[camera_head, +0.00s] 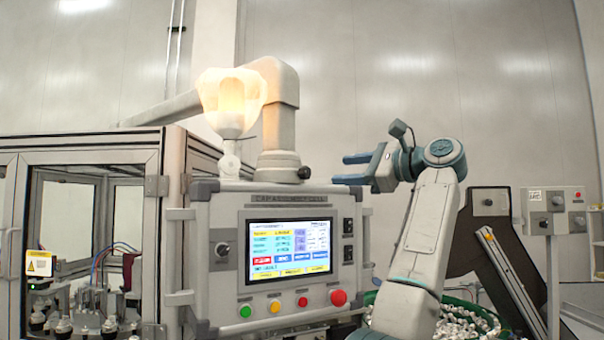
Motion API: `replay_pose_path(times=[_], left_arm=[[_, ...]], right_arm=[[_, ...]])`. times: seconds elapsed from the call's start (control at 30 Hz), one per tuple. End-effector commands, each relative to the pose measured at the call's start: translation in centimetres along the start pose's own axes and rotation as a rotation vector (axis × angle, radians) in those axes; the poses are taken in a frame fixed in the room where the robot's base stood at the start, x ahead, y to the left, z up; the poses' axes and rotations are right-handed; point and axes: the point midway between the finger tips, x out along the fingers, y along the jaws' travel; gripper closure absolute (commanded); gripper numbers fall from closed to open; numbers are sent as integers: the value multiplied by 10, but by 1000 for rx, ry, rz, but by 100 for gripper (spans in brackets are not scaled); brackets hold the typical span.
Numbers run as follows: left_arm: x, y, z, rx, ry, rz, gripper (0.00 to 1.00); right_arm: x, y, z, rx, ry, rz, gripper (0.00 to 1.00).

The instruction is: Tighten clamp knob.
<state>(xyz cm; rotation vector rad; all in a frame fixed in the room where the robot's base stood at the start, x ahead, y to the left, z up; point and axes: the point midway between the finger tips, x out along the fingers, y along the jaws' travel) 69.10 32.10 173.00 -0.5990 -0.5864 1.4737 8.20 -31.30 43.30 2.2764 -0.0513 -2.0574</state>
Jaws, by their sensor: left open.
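A small black knob (304,173) sticks out to the right at the foot of the beige support arm (281,125), just above the control panel (228,285). My left gripper (340,169) is to the right of the knob at about the same height in the picture. Its two blue-grey fingers point left toward the knob and are apart, with nothing between them. A gap shows between the fingertips and the knob; how far apart they are in depth I cannot tell. My right gripper is not in view.
The panel carries a lit screen (289,246), several coloured buttons and a red stop button (338,297). A glowing cream lamp (231,100) stands left of the support arm. A glazed machine enclosure (80,155) is at left. A green bin (462,297) of small parts is at lower right.

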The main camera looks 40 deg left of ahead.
Motion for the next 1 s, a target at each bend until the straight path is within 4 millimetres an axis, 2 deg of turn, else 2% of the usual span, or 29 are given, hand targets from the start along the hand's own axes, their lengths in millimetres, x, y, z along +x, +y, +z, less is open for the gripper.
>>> replay_pose_path(times=[0.1, 0.23, 0.5, 0.63, 0.93, 1.0], left_arm=[[21, -1, 1, 0, -3, 2, 48], [48, -2, 2, 1, -5, 2, 48], [89, -1, 2, 1, -3, 0, 48], [97, -1, 1, 1, -4, -2, 48], [100, 0, 0, 1, -3, -2, 48], [100, 0, 0, 1, -3, -2, 60]], right_arm=[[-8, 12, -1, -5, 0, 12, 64], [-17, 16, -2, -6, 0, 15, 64], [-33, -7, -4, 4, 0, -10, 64], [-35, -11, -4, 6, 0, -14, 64], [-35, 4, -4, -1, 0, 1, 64], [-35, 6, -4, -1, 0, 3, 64]])
